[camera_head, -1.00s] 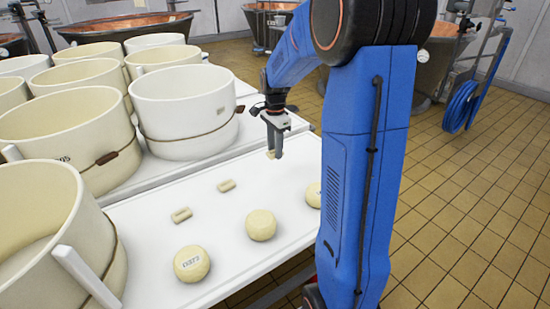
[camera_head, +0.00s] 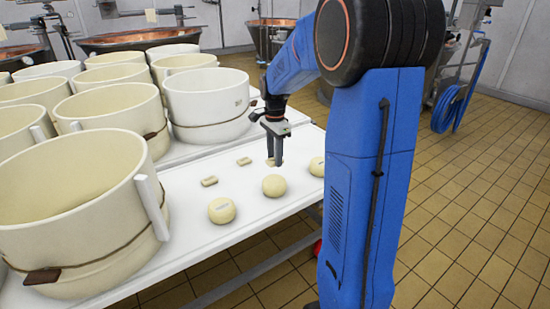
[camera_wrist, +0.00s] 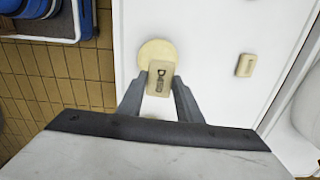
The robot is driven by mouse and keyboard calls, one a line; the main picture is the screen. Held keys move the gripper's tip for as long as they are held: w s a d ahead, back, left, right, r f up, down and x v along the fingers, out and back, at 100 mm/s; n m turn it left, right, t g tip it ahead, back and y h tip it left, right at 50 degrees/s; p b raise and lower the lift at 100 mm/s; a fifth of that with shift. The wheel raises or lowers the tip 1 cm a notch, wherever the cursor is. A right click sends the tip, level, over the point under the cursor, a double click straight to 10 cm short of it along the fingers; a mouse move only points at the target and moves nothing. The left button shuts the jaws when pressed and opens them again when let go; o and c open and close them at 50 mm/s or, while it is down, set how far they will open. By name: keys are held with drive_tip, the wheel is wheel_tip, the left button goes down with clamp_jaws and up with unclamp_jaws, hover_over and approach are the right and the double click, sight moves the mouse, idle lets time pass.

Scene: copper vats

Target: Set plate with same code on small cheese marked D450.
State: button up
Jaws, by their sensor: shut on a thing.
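My gripper (camera_head: 273,158) is shut on a small pale plate, which shows between the fingertips in the wrist view (camera_wrist: 160,78). Its code starts with D; the other characters are too blurred to read. Three small round cheeses sit in a row along the table's near edge: a left one (camera_head: 222,210) with an unreadable mark, a middle one (camera_head: 274,185) and a right one (camera_head: 317,166) with a dark mark. In the wrist view a round cheese (camera_wrist: 153,48) lies beyond the plate, partly hidden by it. Which cheese is D450 I cannot tell.
Two other plates, a left one (camera_head: 209,181) and a nearer-middle one (camera_head: 244,161), lie on the white table (camera_head: 185,225). Several large cream tubs (camera_head: 80,215) crowd the left and back. Copper vats (camera_head: 140,40) stand behind. Tiled floor (camera_head: 470,220) is open to the right.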

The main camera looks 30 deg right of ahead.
sight(274, 180)
drive_tip(key=shift+s+a, duration=0.25)
drive_tip(key=shift+f, duration=2.9)
drive_tip(key=shift+f, duration=0.55)
drive_tip(key=o, duration=1.1)
drive_tip(key=shift+r, duration=0.1)
